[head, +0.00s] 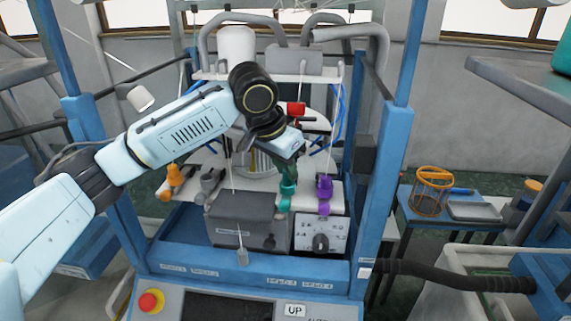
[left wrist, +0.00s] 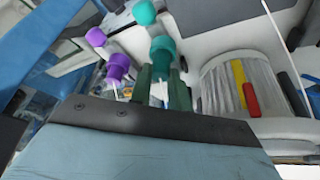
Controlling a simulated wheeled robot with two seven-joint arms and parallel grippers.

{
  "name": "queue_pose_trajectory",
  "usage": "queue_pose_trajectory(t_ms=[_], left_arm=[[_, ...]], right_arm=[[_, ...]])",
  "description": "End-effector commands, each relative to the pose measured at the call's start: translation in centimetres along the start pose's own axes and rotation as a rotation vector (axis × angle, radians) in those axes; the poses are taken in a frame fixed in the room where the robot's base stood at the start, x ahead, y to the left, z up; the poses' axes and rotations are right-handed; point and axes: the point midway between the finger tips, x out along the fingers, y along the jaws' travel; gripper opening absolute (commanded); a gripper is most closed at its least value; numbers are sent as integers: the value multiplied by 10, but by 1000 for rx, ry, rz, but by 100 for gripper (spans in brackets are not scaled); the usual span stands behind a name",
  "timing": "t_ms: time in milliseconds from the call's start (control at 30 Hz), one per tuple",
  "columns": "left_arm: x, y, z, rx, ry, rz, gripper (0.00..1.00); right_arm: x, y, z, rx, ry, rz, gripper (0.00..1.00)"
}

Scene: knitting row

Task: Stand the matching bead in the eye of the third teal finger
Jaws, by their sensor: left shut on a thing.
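My left gripper (head: 287,172) points down at the teal finger (head: 284,205), on the front of the white machine between the grey and purple fingers. In the left wrist view its two dark green fingers (left wrist: 162,72) are close together around the near end of a teal piece (left wrist: 163,48). A round teal end (left wrist: 144,12) lies beyond. I cannot tell whether the held part is a separate bead or belongs to the finger, since the fingers cover it. The eye is hidden. My right gripper is out of view.
A purple finger (head: 324,187) stands close to the right; grey (head: 209,182) and orange (head: 174,176) ones stand left. A grey box (head: 240,218) is below. Blue posts (head: 390,160) flank the machine. An orange basket (head: 430,192) stands on a side table.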

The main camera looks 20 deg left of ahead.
Motion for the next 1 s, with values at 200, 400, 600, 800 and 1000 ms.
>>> queue_pose_trajectory(t_ms=[200,400,600,800,1000], left_arm=[[3,0,2,0,0,0,0],[6,0,3,0,0,0,0],[6,0,3,0,0,0,0],[6,0,3,0,0,0,30],[6,0,3,0,0,0,44]], right_arm=[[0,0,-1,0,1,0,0],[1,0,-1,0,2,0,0],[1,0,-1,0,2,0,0],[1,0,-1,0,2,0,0],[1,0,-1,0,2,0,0]])
